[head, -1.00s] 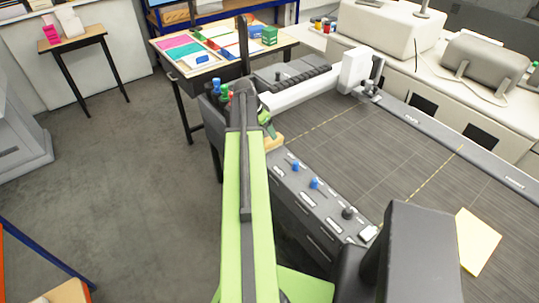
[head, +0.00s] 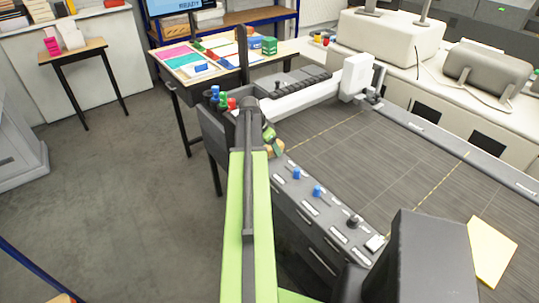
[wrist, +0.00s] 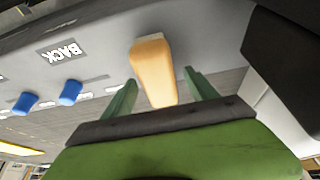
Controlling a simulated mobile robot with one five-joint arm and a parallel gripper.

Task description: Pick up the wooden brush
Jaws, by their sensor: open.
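The wooden brush (wrist: 153,66) shows in the wrist view as a tan, tapered block with a paler end. It lies on the grey control panel along the cutting table's edge. My gripper (wrist: 160,85) is open, with one green finger on each side of the brush's near end. I cannot tell whether either finger touches it. In the head view my gripper (head: 270,137) is at the panel's far end and hides most of the brush (head: 278,148). The bristles cannot be made out.
Blue knobs (head: 317,191) and a dark knob (head: 354,221) stand up from the panel near the brush. The cutting table's flat bed (head: 400,160) lies to the right, with a yellow sheet (head: 490,252) on it. Open floor (head: 110,190) is at left.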

